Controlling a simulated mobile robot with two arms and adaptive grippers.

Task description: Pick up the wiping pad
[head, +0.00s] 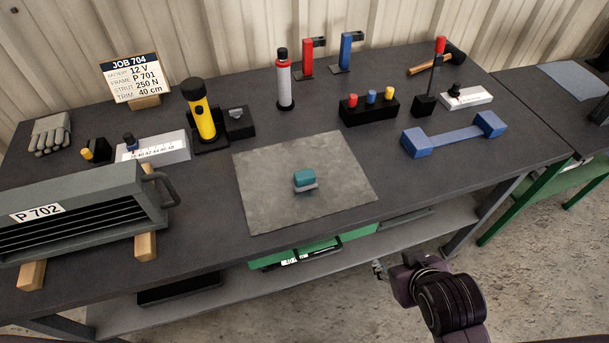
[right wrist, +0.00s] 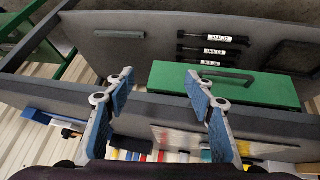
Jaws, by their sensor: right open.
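The wiping pad (head: 305,180), a small block with a teal top and a paler grey base, lies on the grey mat (head: 262,206) in the middle of the bench in the head view. I cannot make it out in the right wrist view. My right gripper (head: 378,268) is in front of the bench's front edge, below and to the right of the pad, and apart from it. In the right wrist view its two blue-padded fingers (right wrist: 160,84) are spread apart with nothing held between them. My left gripper is not in view.
A grey P 702 frame (head: 85,211) stands at the bench's left front. A yellow torch (head: 200,115), a blue bar (head: 453,136) and a block with coloured plugs (head: 368,107) surround the mat. A green case (right wrist: 222,85) sits on the shelf below. The mat around the pad is clear.

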